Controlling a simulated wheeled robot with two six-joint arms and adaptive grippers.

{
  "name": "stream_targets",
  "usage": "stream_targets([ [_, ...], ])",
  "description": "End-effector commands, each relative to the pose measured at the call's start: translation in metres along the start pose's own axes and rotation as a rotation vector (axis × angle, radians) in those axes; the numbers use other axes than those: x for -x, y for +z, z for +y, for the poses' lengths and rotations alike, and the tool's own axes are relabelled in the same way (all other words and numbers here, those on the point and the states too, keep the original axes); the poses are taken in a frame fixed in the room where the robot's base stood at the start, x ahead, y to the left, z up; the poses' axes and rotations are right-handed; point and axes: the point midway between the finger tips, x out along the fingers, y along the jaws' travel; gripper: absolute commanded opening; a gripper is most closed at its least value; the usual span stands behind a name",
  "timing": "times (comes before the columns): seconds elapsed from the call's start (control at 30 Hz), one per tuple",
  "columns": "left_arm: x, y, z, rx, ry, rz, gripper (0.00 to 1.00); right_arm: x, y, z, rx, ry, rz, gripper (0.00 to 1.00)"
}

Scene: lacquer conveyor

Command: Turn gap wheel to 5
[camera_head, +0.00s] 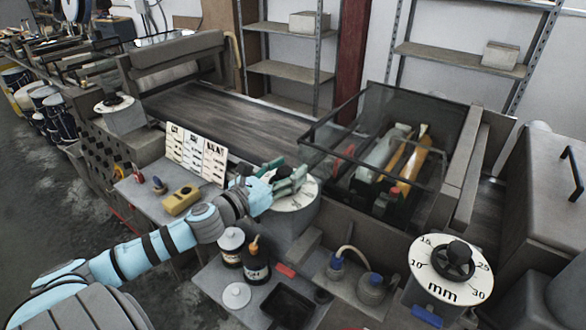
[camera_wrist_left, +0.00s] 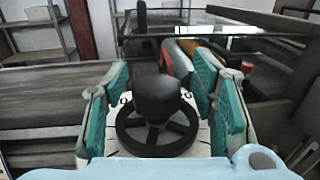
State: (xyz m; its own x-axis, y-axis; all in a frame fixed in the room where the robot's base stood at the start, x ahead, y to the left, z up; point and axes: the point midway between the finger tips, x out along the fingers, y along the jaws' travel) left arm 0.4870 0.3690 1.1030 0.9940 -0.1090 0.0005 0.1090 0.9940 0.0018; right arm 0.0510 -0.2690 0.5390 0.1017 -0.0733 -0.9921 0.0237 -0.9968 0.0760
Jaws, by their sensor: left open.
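A black handwheel with a round knob (camera_wrist_left: 157,97) sits on a white dial (camera_head: 297,201) at the conveyor's front edge. My left gripper (camera_head: 284,178) is over this dial, its arm coming in from the left. In the left wrist view the teal-padded fingers of my left gripper (camera_wrist_left: 160,90) are open, one on each side of the knob, with a gap showing on both sides. Most of the dial's numbers are hidden by the wheel and the fingers. Another dial (camera_head: 428,277), marked mm with 10, 15, 25 and 30, stands at the right with its own black wheel (camera_head: 454,262). My right gripper is not in view.
A glass-walled box (camera_head: 345,147) with orange and grey parts stands just behind the dial. Bottles (camera_head: 256,266), a black tray (camera_head: 287,305) and a yellow device (camera_head: 182,200) lie on the front shelves. A card stand (camera_head: 197,153) is left of my gripper. A third dial (camera_head: 115,105) is far left.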

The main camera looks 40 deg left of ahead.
Motion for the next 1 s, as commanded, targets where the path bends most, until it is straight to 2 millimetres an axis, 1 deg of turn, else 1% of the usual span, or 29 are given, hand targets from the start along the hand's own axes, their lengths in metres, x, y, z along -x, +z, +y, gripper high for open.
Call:
stream_targets([
  [0.07, 0.002, -0.001, 0.001, -0.001, 0.002, 0.002, 0.50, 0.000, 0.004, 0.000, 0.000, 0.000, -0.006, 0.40],
  [0.3, 0.002, 0.000, 0.002, 0.000, 0.004, 0.001, 0.12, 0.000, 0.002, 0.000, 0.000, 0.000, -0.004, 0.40],
  [0.33, 0.001, 0.000, 0.002, 0.000, 0.004, 0.001, 0.07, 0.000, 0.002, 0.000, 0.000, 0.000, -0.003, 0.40],
  [0.37, 0.001, 0.000, 0.001, 0.000, 0.003, 0.001, 0.05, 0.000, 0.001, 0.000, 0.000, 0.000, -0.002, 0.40],
  [0.57, 0.000, 0.001, 0.000, 0.002, 0.010, -0.001, 0.05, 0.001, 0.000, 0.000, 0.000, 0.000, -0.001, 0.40],
  [0.77, 0.000, 0.002, -0.001, 0.004, 0.063, -0.002, 0.05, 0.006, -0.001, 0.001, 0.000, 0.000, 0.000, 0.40],
  [1.0, 0.000, 0.004, -0.001, 0.009, 0.216, -0.001, 0.05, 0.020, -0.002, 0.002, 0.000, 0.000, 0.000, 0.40],
])
